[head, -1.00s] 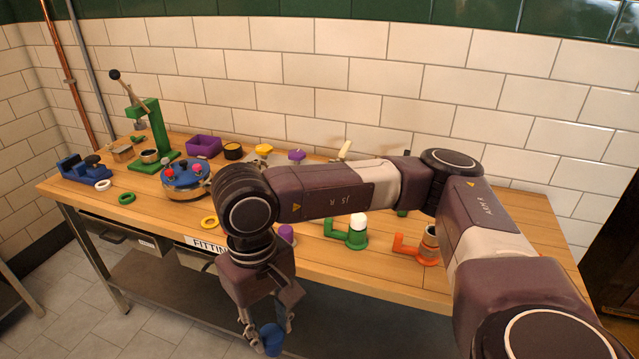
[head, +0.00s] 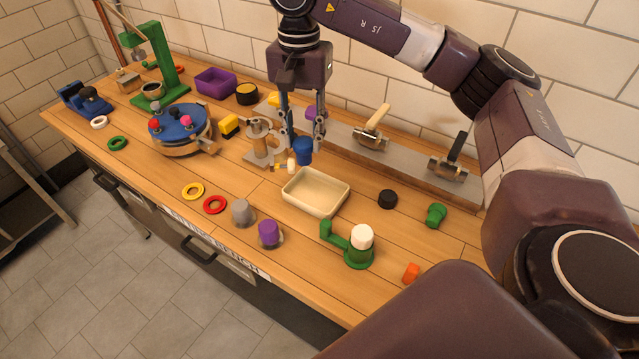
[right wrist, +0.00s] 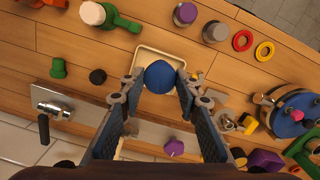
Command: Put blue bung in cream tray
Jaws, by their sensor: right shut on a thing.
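The blue bung (head: 303,150) is held between the fingertips of my right gripper (head: 304,142), which points down over the bench. In the right wrist view the blue bung (right wrist: 160,75) sits between the two fingers (right wrist: 160,82). The cream tray (head: 316,192) is a shallow, empty-looking rectangular tray on the bench, just in front of the bung in the head view. In the right wrist view the bung partly covers the tray (right wrist: 147,62). The bung appears above the bench, behind the tray's back edge. My left gripper is not seen.
A green fitting with a white top (head: 359,244), a black cap (head: 387,199) and a green bung (head: 435,215) are right of the tray. Purple (head: 269,233) and grey (head: 241,212) bungs stand in front left. A metal plate with clamps (head: 400,163) lies behind.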

